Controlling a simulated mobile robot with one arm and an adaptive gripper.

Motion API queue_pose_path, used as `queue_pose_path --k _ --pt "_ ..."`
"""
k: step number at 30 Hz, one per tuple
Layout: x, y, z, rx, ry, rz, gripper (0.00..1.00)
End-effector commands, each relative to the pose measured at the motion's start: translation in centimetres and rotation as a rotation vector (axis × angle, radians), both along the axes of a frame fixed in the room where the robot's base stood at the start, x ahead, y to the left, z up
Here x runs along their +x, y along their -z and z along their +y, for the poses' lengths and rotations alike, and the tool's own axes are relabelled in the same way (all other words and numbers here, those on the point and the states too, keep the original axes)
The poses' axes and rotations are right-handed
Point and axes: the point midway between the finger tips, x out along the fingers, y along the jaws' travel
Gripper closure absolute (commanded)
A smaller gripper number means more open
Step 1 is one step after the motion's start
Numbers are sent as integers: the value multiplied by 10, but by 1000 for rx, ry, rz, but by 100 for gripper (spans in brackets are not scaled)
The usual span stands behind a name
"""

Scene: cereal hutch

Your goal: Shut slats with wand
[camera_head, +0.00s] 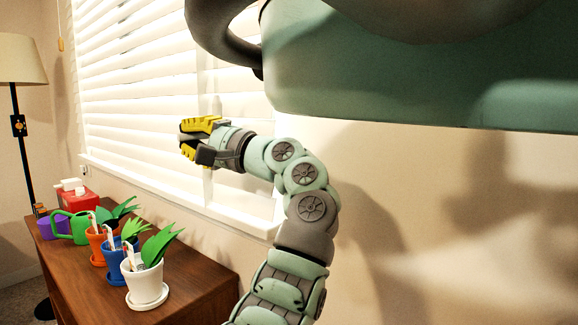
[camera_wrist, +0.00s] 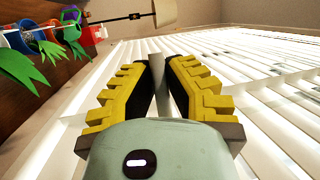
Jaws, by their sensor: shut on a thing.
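The white slats (camera_head: 135,95) of a window blind fill the upper left of the head view, with bright light showing between them. In the wrist view the slats (camera_wrist: 262,65) run along the right side, with gaps between them. My gripper (camera_head: 188,139) is in front of the blind near its right part. In the wrist view, the yellow-padded fingers of my gripper (camera_wrist: 158,64) are closed around a thin pale wand (camera_wrist: 157,72). The wand shows between the fingertips; much of its length is hidden.
A brown wooden cabinet (camera_head: 190,285) stands below the window. On it are a white pot (camera_head: 143,283), other potted plants, a green watering can (camera_head: 78,228) and a red box (camera_head: 72,201). A floor lamp (camera_head: 20,62) stands at the far left. The wall at right is bare.

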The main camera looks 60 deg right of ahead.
Motion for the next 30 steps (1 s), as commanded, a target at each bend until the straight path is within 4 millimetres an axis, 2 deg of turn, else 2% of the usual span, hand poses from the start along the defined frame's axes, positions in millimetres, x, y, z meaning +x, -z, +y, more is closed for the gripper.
queue_pose_path --k 4,5,13,23,26,30 --pt "0 1 -1 2 3 2 100" --pt "0 1 -1 2 3 2 85" --pt "0 0 0 1 2 1 57" --pt "-4 1 -1 2 3 0 57" --pt "-15 3 -5 2 7 1 57" --pt "-42 8 -11 4 10 0 57"
